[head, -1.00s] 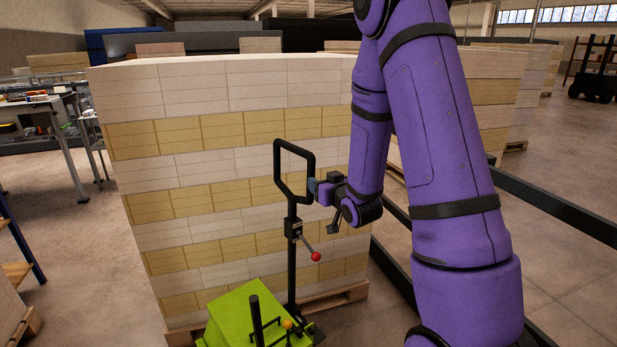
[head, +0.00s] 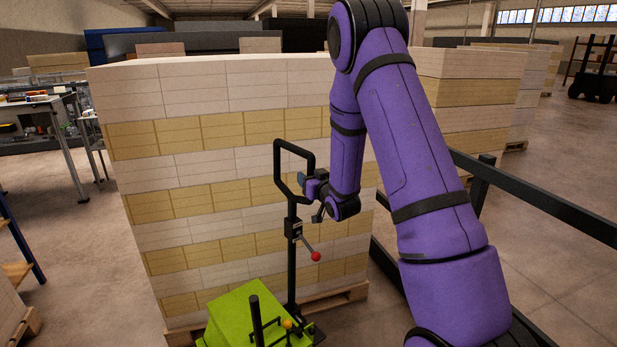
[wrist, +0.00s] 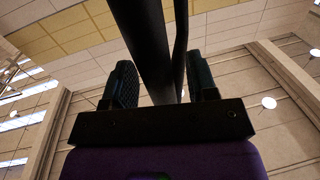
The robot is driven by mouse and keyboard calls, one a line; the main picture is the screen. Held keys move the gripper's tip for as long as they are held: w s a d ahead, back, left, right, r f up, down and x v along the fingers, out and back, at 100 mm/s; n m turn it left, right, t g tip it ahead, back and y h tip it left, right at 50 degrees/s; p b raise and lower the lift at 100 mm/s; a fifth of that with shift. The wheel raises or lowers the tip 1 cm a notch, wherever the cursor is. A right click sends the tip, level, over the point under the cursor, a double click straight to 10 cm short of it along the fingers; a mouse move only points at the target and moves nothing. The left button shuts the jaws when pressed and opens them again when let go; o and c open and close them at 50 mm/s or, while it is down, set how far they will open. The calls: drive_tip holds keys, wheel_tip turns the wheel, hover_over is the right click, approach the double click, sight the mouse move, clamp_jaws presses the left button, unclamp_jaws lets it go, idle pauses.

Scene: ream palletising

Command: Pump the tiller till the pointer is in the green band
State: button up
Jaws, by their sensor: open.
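The tiller (head: 291,240) is a black upright post with a loop handle at its top, standing at the pallet truck's lime-green body (head: 233,318). A short lever with a red knob (head: 316,256) sticks out from the post. My gripper (head: 303,181) is at the right side of the loop. In the wrist view my gripper (wrist: 160,88) is open, with one dark finger on each side of the black tiller bar (wrist: 150,40). I cannot tell whether either finger touches the bar. I cannot make out a pointer or a green band in either view.
A tall stack of white and tan reams (head: 215,130) on a wooden pallet (head: 335,299) stands right behind the tiller. A dark rail (head: 540,205) runs along the right. Tables (head: 45,108) stand at the far left. Open floor lies between them and the stack.

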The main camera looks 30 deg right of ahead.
drive_tip(key=shift+w+d, duration=0.1)
drive_tip(key=shift+w, duration=0.6)
clamp_jaws()
drive_tip(key=w+d+f+m, duration=0.1)
drive_tip(key=d+f+m, duration=0.1)
drive_tip(key=d, duration=1.1)
drive_tip(key=w+d+f+m+g, duration=0.1)
drive_tip(key=d+f, duration=0.4)
drive_tip(key=d, duration=0.9)
drive_tip(key=shift+w+d+f+m, duration=0.2)
drive_tip(key=shift+w+m, duration=0.4)
drive_tip(key=shift+m, duration=0.2)
unclamp_jaws()
